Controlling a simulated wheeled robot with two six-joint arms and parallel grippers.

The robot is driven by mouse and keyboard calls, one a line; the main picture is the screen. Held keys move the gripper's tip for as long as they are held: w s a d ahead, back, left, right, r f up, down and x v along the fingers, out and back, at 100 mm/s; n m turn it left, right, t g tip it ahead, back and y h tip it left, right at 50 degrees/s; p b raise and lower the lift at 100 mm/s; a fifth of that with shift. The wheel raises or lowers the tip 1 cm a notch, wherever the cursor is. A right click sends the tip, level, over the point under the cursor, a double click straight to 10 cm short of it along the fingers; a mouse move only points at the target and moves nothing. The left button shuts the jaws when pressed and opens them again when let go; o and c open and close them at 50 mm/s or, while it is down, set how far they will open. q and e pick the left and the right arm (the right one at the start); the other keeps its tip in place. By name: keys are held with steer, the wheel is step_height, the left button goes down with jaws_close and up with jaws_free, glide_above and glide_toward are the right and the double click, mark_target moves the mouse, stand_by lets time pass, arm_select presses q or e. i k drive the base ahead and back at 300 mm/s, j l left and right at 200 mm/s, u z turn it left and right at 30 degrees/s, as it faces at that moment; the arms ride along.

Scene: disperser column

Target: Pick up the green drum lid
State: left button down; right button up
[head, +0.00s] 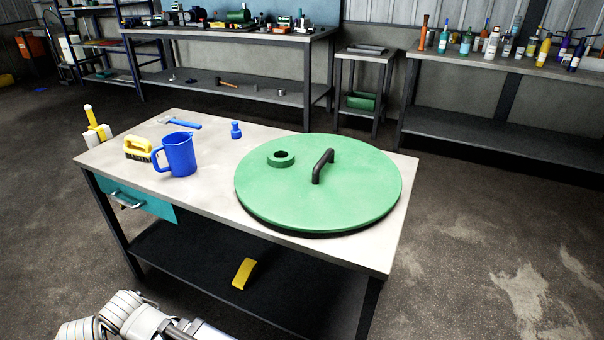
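The green drum lid (290,205) lies flat on the right part of the grey worktable (210,202). It is a large round disc with a dark lower rim. A black bar handle (323,166) stands up from its top, right of the middle. A green ring-shaped collar with a dark opening (281,158) sits left of the handle. Part of a white arm of mine shows at the bottom left, well in front of the table and apart from the lid. Neither gripper can be seen.
On the table's left stand a blue jug (180,155), a yellow brush (138,149), a blue-handled tool (182,124) and a small blue bottle (236,130). A teal drawer (135,199) is under the top. Benches stand behind. The floor right of the table is clear.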

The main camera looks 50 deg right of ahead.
mark_target(306, 182)
steer(key=i+j+z, duration=0.2)
steer(key=i+z, duration=0.1)
steer(key=z, duration=1.55)
steer(key=k+z, duration=0.1)
steer(key=z, duration=0.15)
